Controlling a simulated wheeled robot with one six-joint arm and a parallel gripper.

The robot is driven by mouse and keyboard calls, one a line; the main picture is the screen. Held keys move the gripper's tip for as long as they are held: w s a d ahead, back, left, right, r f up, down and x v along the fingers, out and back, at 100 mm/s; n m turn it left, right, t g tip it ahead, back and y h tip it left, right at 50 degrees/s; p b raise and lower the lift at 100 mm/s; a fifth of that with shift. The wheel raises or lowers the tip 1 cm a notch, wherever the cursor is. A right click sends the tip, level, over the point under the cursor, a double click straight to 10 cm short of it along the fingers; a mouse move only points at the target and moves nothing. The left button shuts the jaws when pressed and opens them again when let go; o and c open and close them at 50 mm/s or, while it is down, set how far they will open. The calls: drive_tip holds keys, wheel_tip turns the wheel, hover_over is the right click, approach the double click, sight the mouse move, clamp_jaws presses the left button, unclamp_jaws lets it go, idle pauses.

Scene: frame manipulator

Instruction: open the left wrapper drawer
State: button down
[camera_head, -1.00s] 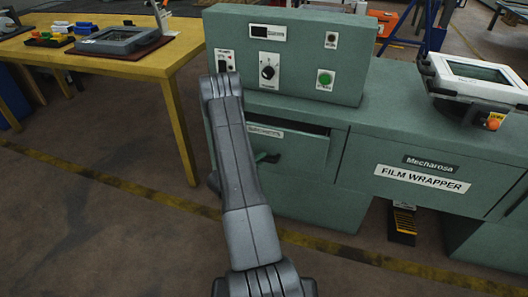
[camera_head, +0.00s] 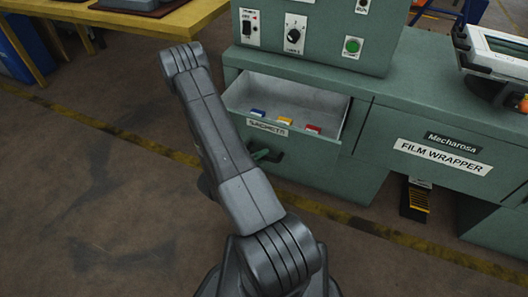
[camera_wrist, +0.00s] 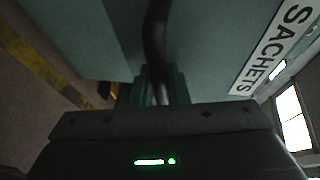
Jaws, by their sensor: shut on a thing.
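The left drawer (camera_head: 240,95) of the green film wrapper stands pulled out in the head view, with its pale inside showing. Its front carries a "SACHETS" label (camera_head: 267,127), which also shows in the wrist view (camera_wrist: 276,45). Small blue (camera_head: 258,114), yellow (camera_head: 284,121) and red (camera_head: 313,129) items lie in it. The dark curved drawer handle (camera_wrist: 157,40) runs into my gripper (camera_wrist: 158,88) in the wrist view. My gripper is shut on this handle. In the head view my arm hides most of the gripper and part of the drawer front.
The control panel with a green button (camera_head: 352,46) stands above the drawer. A screen unit (camera_head: 495,55) sits on the counter at right. A yellow table (camera_head: 150,25) stands at upper left. The floor at left is clear.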

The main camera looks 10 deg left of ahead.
idle(0.3)
drive_tip(key=c, duration=1.4)
unclamp_jaws()
drive_tip(key=shift+a, duration=0.1)
drive_tip(key=p+v, duration=0.1)
drive_tip(key=v, duration=1.2)
drive_tip(key=shift+s+a+p, duration=0.2)
drive_tip(key=shift+s+p, duration=0.1)
drive_tip(key=shift+p, duration=0.1)
drive_tip(key=shift+b+x, duration=0.9)
drive_tip(key=shift+x, duration=5.9)
drive_tip(key=shift+d+r, duration=0.1)
drive_tip(key=shift+r, duration=0.05)
